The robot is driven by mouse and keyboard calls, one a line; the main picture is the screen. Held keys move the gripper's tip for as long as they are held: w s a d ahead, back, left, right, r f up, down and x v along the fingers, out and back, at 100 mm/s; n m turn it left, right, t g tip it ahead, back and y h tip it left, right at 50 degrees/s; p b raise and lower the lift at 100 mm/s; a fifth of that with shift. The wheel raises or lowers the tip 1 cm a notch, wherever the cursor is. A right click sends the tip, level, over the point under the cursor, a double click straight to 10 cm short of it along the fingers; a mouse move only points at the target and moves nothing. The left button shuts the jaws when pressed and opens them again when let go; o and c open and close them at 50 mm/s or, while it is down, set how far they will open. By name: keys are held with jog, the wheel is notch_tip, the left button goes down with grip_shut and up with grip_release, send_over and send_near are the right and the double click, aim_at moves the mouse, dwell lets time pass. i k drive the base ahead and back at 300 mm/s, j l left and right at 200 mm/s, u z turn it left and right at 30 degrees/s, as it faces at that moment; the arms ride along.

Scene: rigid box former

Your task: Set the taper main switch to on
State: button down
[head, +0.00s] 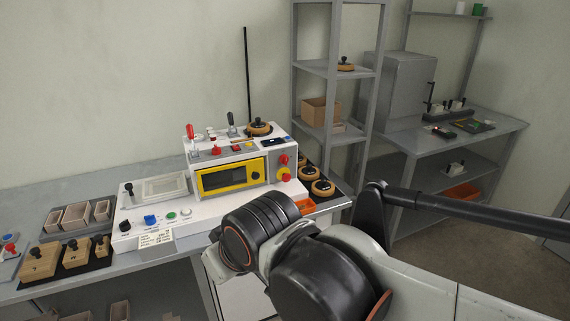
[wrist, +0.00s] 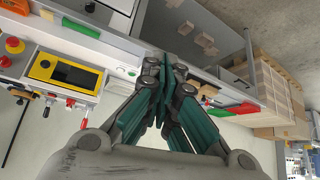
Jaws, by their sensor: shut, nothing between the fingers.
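A white machine (head: 250,148) with a yellow-framed window (head: 230,176) stands on the bench in the head view. On its right side are a red knob (head: 283,159) and a red rotary knob on a yellow base (head: 285,175). Its front base carries a black knob (head: 125,226), a blue button (head: 150,220) and a green button (head: 171,216). I cannot tell which control is the taper main switch. In the wrist view, my gripper (wrist: 165,66) is shut and empty, close to the white panel beside the yellow-framed window (wrist: 66,73). My arm hides the gripper in the head view.
Upright levers (head: 190,134) stand on the machine top, and a thin black pole (head: 248,75) rises behind it. Wooden blocks with black knobs (head: 40,261) lie at the left. Grey shelving (head: 329,70) stands right of the machine. Cardboard boxes (wrist: 268,88) show in the wrist view.

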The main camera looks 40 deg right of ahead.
aim_at(284, 159)
jog(key=i+z, duration=0.2)
jog(key=z, duration=0.55)
jog(key=k+j+z, duration=0.1)
jog(key=i+l+u, duration=0.1)
